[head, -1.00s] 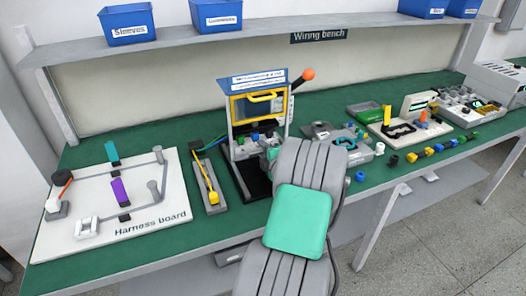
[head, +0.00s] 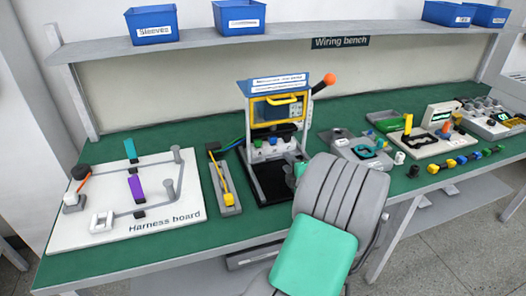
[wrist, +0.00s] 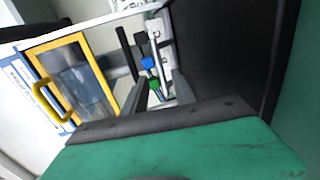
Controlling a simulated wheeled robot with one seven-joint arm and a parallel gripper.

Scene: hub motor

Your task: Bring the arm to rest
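My arm shows in the head view as grey ribbed links with a teal cover, reaching over the bench's front edge. My gripper (wrist: 158,80) shows in the wrist view, with two dark fingers apart and nothing seen between their tips. In the head view it is mostly hidden behind my arm. The wrist view faces a press-like station (head: 277,110) with a yellow-framed window (wrist: 75,80), a yellow handle and small blue and green parts beyond the fingers. I cannot tell the exact gap between the fingers and the station.
A white harness board (head: 160,232) lies at the left of the green bench. A grey tray (head: 225,190) with a yellow part sits beside the station. The station's lever has an orange knob (head: 330,79). Several fixtures and coloured connectors (head: 460,161) fill the right. A shelf (head: 205,38) runs above.

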